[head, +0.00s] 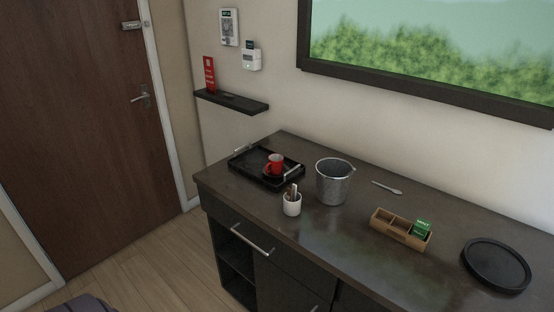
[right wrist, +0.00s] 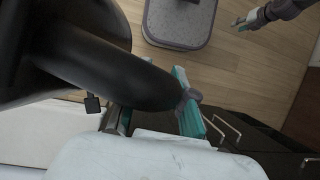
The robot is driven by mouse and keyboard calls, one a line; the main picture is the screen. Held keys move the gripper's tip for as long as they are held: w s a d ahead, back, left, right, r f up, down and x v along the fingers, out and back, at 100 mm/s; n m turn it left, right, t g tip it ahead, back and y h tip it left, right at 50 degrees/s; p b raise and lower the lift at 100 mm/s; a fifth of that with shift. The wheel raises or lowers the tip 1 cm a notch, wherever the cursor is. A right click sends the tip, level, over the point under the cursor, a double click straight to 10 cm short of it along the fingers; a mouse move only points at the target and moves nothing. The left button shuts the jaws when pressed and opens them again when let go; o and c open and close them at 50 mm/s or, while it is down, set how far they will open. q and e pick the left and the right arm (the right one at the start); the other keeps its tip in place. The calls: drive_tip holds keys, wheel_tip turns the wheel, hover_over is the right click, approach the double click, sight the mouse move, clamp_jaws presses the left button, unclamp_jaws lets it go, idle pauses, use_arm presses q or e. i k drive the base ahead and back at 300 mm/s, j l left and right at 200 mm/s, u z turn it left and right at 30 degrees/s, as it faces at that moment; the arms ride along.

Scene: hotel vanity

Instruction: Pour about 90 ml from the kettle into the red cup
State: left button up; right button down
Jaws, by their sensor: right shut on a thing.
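The red cup (head: 274,161) stands upright on a dark saucer (head: 272,176) in the black tray (head: 240,165), at the vanity's far left in the head view. Its inside is too small to judge. The black kettle (right wrist: 60,50) fills the upper left of the right wrist view, only partly in frame. My right gripper (right wrist: 152,112) is shut on the kettle's thick black handle. Neither the kettle nor my right gripper shows in the head view. My left gripper (right wrist: 239,23) appears small at the wrist view's top right, away from the kettle; its opening is unclear.
On the vanity top (head: 330,235) stand a white holder (head: 292,206), a metal bucket (head: 333,183), a wooden sachet box (head: 400,232) and a round black tray (head: 497,266). A spoon (head: 387,188) lies behind. A shelf (head: 231,101) juts from the wall above the tray.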

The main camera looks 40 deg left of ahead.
sight(273, 166)
drive_tip(key=i+j, duration=0.1)
drive_tip(key=j, duration=2.6)
drive_tip(key=i+j, duration=0.15)
drive_tip(key=j, duration=1.2)
